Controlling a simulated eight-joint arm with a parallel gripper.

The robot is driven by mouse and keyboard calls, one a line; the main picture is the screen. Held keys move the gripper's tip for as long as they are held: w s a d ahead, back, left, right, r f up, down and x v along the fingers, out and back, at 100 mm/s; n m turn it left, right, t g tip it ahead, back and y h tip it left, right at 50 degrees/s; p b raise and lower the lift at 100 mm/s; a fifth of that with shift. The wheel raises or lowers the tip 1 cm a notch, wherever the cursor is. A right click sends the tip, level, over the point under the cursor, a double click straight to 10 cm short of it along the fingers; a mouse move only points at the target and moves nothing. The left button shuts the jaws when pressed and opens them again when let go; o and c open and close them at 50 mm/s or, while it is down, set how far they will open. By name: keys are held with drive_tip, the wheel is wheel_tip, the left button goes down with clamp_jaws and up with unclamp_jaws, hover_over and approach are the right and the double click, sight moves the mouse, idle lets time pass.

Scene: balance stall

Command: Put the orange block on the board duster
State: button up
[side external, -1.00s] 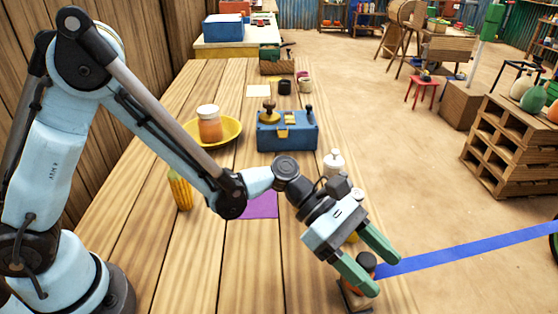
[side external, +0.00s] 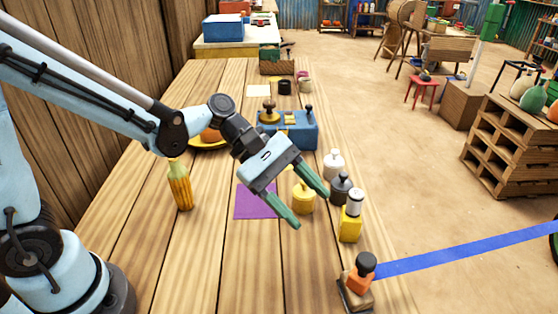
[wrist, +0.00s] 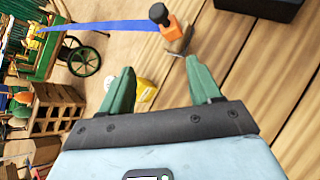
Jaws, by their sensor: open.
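The orange block (side external: 358,283), with a dark knob on top, stands upright on the board duster (side external: 353,300) at the table's near right edge. The duster has a wooden body and a dark base. In the wrist view the orange block (wrist: 170,28) also rests on the duster (wrist: 181,44), beyond my fingertips. My gripper (side external: 310,210) is open and empty, above the table and up and left of the block, clear of it. Its two green fingers also show apart in the wrist view (wrist: 160,67).
Near my gripper stand a yellow weight (side external: 303,198), a dark one (side external: 341,189), a white one (side external: 333,163) and a yellow block with a pale knob (side external: 351,222). A purple sheet (side external: 255,203) lies flat. A corn cob (side external: 180,186) stands left. A blue box (side external: 288,138) is behind.

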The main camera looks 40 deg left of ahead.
drive_tip(key=s+a+m+t+y, duration=0.2)
drive_tip(key=a+m+y, duration=0.3)
drive_tip(key=a+m, duration=0.2)
drive_tip(key=s+a+r+m+t+y, duration=0.1)
drive_tip(key=s+a+m+t+y, duration=0.2)
drive_tip(key=a, duration=0.8)
drive_tip(key=m+y, duration=0.2)
drive_tip(key=m, duration=0.2)
drive_tip(key=shift+r+m+y, duration=0.15)
drive_tip(key=shift+m+y, duration=0.15)
drive_tip(key=shift+m, duration=0.1)
